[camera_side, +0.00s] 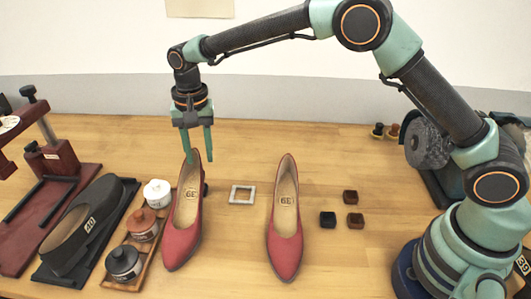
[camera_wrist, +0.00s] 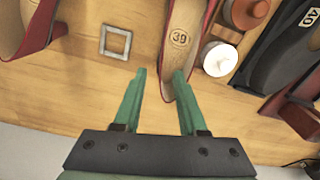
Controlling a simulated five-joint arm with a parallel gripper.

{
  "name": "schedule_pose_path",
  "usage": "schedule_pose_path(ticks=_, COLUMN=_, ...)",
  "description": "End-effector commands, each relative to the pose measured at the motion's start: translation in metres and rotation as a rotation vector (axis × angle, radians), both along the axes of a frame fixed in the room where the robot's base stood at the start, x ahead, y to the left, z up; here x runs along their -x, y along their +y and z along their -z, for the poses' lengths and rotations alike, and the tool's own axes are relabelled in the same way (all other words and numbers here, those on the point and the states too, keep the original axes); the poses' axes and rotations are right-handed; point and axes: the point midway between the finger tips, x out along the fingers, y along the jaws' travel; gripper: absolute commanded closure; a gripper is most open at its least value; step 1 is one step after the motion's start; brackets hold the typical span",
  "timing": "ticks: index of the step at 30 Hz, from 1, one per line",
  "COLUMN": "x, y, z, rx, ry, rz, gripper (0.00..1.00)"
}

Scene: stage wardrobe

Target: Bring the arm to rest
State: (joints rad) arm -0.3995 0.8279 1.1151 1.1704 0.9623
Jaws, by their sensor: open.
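My gripper (camera_side: 197,158) points down at the heel end of the left red shoe (camera_side: 181,235), with its green fingers apart. In the wrist view my gripper (camera_wrist: 160,73) has one finger over the table beside that shoe (camera_wrist: 163,38) and the other over its heel opening. I cannot tell whether a finger touches the shoe. Nothing is seen held. The shoe stands upright, its insole marked 39. A matching red shoe (camera_side: 285,240) stands to its right, toe toward the side camera, apart from my gripper.
A square grey frame (camera_side: 232,193) lies between the shoes. Small dark blocks (camera_side: 350,197) lie right. The back middle table is clear.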

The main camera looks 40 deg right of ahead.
Motion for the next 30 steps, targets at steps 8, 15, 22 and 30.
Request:
schedule_pose_path(ticks=8, x=0.001, y=0.0, z=-0.054, rx=-0.001, ry=-0.003, rz=0.0, gripper=0.59)
schedule_pose_path(ticks=15, x=0.002, y=-0.002, z=-0.075, rx=-0.002, ry=-0.005, rz=-0.002, gripper=0.59)
schedule_pose_path(ticks=22, x=0.014, y=-0.034, z=-0.11, rx=-0.016, ry=-0.059, rz=-0.062, gripper=0.59)
schedule_pose_path(ticks=30, x=0.055, y=-0.095, z=-0.154, rx=-0.017, ry=-0.171, rz=-0.193, gripper=0.59)
